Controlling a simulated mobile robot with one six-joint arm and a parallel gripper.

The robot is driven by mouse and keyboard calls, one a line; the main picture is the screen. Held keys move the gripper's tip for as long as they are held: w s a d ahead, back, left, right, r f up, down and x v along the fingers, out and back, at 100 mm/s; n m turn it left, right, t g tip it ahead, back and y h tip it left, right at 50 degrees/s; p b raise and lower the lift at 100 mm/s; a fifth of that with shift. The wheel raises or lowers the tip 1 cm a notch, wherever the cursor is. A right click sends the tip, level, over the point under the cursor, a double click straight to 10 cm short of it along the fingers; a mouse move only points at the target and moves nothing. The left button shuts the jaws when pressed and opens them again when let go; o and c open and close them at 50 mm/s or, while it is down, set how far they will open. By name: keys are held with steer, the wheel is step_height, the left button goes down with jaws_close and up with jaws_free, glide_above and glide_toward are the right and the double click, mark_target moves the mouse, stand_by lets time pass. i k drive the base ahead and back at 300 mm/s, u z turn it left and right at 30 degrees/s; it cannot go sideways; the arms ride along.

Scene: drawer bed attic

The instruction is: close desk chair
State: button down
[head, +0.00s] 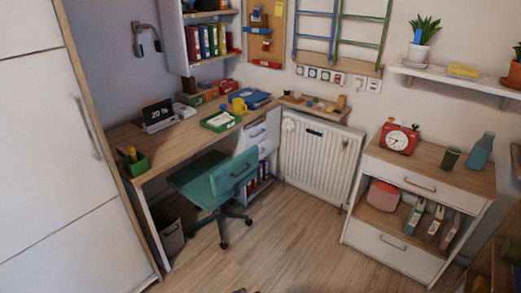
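A teal desk chair (215,184) on a dark wheeled base stands at the front side of the wooden desk (183,130). Its seat reaches partly under the desktop at the left, and its backrest (234,174) is on the right, turned toward the drawers and radiator. A gap of floor shows around the chair's wheels. My gripper is not clearly seen; only a small dark shape shows at the bottom edge, too little to identify.
A white wardrobe (60,160) stands at the left. A waste bin (170,232) is under the desk. A radiator (315,158) is behind the chair. A low cabinet (397,253) with a red clock (398,138) stands at the right. The wooden floor (285,240) in front is clear.

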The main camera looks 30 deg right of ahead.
mark_target(211, 181)
steer(key=i, duration=0.85)
steer(key=u, duration=0.25)
